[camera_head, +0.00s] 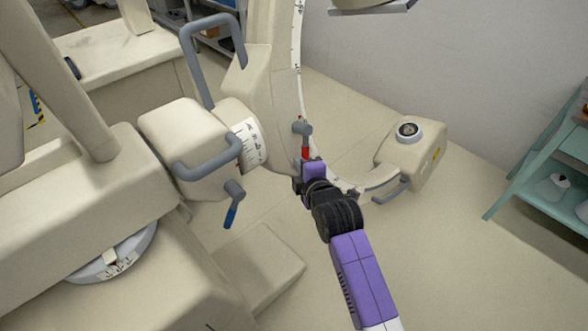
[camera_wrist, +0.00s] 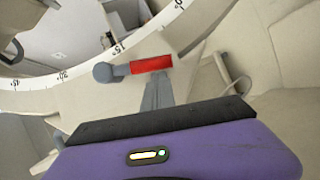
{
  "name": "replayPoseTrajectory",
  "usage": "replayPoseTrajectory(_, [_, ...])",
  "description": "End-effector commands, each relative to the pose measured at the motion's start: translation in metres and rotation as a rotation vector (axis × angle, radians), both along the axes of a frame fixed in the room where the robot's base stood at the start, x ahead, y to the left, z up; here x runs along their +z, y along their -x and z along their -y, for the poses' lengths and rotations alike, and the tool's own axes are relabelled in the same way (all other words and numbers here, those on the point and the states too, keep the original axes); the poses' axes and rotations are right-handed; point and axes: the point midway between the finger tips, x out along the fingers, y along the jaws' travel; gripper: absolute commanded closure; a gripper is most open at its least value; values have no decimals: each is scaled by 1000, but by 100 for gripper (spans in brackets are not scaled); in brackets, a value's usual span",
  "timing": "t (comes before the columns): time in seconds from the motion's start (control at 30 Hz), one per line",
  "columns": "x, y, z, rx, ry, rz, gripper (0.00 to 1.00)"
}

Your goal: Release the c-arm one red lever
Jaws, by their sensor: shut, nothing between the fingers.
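The red lever (camera_head: 305,152) sits on the C-arm (camera_head: 281,90), beside its curved scale, with a grey knob at its upper end. In the wrist view the red lever (camera_wrist: 151,64) lies nearly level, with its round grey pivot at the left. My gripper (camera_head: 302,180) is at the lower end of the lever in the head view. In the wrist view my gripper's fingers (camera_wrist: 158,88) are together and point at the lever's middle, just below it in the picture. I cannot tell whether they touch it. Nothing is held between the fingers.
A blue-tipped lever (camera_head: 231,214) hangs left of my gripper, under the grey handle (camera_head: 207,160). The C-arm's lower end housing (camera_head: 410,155) stands to the right. A green shelf cart (camera_head: 540,165) is at the far right. Open floor lies between them.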

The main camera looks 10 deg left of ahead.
Motion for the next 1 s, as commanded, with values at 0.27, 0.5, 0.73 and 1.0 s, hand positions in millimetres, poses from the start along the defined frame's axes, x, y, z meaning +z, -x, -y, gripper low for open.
replayPoseTrajectory(0.27, [-21,-16,21,58,144,183,100])
replayPoseTrajectory(0.5, [-26,-28,32,112,258,327,100])
replayPoseTrajectory(0.73, [-24,-39,41,159,353,450,100])
replayPoseTrajectory(1.0, [-19,-47,46,182,394,505,100])
